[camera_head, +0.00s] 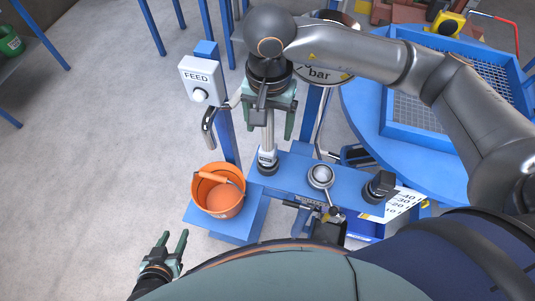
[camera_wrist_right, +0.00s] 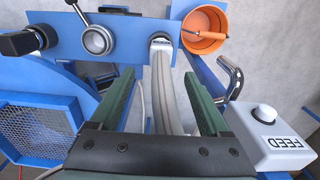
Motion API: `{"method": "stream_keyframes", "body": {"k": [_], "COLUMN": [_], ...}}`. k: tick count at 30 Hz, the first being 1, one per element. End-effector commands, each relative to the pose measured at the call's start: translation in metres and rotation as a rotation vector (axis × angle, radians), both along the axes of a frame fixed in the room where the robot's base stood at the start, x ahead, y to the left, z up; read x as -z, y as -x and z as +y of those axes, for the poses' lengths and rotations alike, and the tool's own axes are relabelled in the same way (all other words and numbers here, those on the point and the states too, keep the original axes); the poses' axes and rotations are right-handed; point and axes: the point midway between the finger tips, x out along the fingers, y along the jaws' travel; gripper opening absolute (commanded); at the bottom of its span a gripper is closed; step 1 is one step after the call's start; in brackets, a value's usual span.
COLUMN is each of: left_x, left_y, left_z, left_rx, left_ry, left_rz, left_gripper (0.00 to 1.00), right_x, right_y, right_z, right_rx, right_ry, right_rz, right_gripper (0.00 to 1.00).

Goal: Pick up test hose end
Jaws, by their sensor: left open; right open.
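The grey test hose stands at the left part of the blue panel, its labelled end (camera_head: 267,157) near a dark fitting. In the right wrist view the pale hose (camera_wrist_right: 168,95) runs lengthwise between the fingers, its labelled end (camera_wrist_right: 160,44) beyond the tips. My right gripper (camera_head: 269,130) is above the panel, open, with its green fingers on either side of the hose; they also show in the right wrist view (camera_wrist_right: 157,78). A gap shows on both sides of the hose. My left gripper (camera_head: 174,244) is open and empty at the lower left, over the floor.
An orange bucket (camera_head: 218,191) stands on a blue platform left of the panel (camera_head: 295,174). A FEED box (camera_head: 202,79) on a post and a curved metal handle (camera_head: 209,128) are close to the right gripper's left.

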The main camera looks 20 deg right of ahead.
Motion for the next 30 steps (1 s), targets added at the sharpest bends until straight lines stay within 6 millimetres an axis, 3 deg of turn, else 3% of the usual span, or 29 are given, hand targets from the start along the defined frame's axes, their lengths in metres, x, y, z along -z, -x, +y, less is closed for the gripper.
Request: {"method": "stream_keyframes", "body": {"k": [1, 10, 18, 28, 30], "left_x": [0.008, 0.015, 0.027, 0.027, 0.027], "left_y": [0.0, 0.0, 0.001, 0.001, 0.001], "left_z": [0.0, 0.0, 0.0, 0.0, 0.0], "left_rx": [0.0, 0.0, 0.0, 0.0, 0.0], "left_ry": [0.0, 0.0, 0.0, 0.0, 0.0], "left_rz": [0.001, 0.001, 0.001, 0.002, 0.002], "left_gripper": [0.5, 0.5, 0.5, 0.5, 0.5], "right_x": [0.014, 0.038, 0.078, 0.082, 0.082], "right_y": [0.001, 0.002, 0.007, 0.006, 0.006], "right_z": [0.0, 0.001, 0.004, 0.004, 0.004], "right_rx": [0.001, 0.001, 0.002, 0.001, 0.001], "right_ry": [-0.001, -0.003, -0.004, -0.004, -0.004], "right_rz": [0.003, 0.003, 0.004, 0.001, 0.001], "right_gripper": [0.8, 0.8, 0.8, 0.8, 0.72]}}
